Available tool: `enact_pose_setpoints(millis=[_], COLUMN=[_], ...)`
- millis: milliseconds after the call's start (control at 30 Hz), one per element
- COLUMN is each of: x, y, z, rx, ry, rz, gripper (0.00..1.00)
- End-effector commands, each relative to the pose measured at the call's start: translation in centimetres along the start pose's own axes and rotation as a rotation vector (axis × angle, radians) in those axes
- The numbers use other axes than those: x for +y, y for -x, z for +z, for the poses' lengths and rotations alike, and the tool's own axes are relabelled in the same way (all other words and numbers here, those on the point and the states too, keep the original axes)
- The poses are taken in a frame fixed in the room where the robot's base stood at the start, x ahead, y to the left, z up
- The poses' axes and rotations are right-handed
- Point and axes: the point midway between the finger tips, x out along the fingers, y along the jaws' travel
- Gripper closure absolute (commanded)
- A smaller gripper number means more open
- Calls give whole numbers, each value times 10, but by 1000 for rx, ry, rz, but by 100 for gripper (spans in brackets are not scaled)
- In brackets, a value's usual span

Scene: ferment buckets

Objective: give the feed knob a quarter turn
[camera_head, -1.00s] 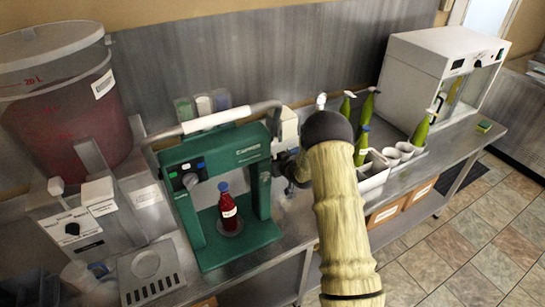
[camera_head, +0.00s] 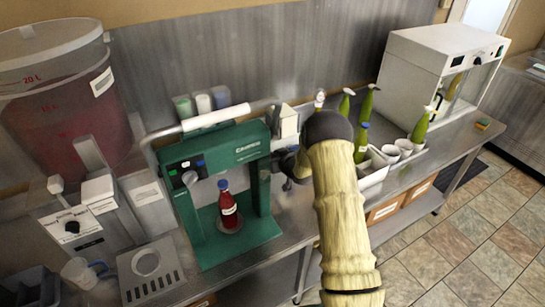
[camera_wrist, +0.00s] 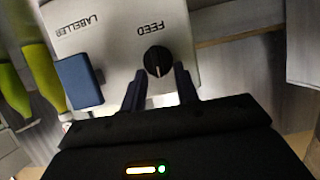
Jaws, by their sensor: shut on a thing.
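The feed knob (camera_wrist: 157,60) is round and black with a short pale mark. It sits on the light grey labeller face (camera_wrist: 110,30), under the upside-down words FEED and LABELLER. My gripper (camera_wrist: 160,80) has its two dark fingers on either side of the knob, shut on it. A blue block (camera_wrist: 78,82) is on the same face, left of the knob. In the head view the pale labeller box (camera_head: 288,122) stands just right of the green machine. The knob is hidden there, and my arm covers part of that area.
The green machine (camera_head: 235,145) holds a red bottle (camera_head: 228,207) close left of my gripper. Green bottles (camera_head: 419,127) and white cups (camera_head: 403,147) stand to the right. A large red-filled bucket (camera_head: 60,110) is at the left. The bench front edge is right of the green machine.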

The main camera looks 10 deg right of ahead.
Motion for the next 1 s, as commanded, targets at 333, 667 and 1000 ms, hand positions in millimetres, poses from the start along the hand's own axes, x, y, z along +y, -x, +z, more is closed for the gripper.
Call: enact_pose_setpoints(millis=[333, 667, 1000], x=[7, 15, 21], y=[1, 0, -2], z=[4, 7, 13], rx=[-5, -5, -3], ry=[-179, -457, -752], rz=[-69, -181, -305], gripper=[92, 92, 92])
